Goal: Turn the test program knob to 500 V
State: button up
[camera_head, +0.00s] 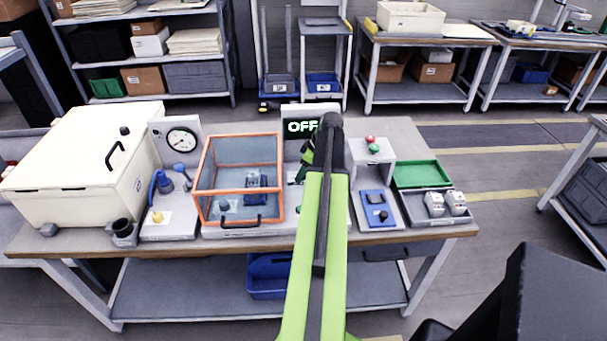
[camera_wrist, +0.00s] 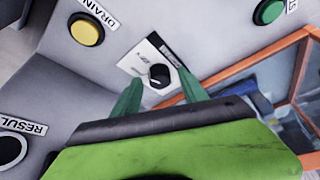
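In the wrist view, a black knob (camera_wrist: 159,76) sits on a white label plate (camera_wrist: 142,58) on a grey panel. The label's print is too small to read. My gripper (camera_wrist: 161,88) is open, with its two green fingers apart on either side of the knob. I cannot tell whether they touch it. In the head view, a display (camera_head: 300,127) reads OFF in pale green letters. My gripper (camera_head: 304,162) is just below it, and my arm hides most of the panel there.
In the wrist view, a yellow button (camera_wrist: 87,32) marked DRAIN and a green button (camera_wrist: 270,11) are on the same panel. The orange-framed clear box (camera_head: 240,180) stands left of my arm. A red-and-green-button unit (camera_head: 372,152) stands to the right.

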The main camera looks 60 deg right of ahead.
grip_shut()
jog(key=shift+a+m, duration=0.15)
jog(key=shift+m, duration=0.45)
jog(key=m+h, duration=0.1)
jog(key=m, duration=0.1)
jog(key=shift+m, duration=0.3)
jog(key=shift+o, duration=0.2)
grip_release()
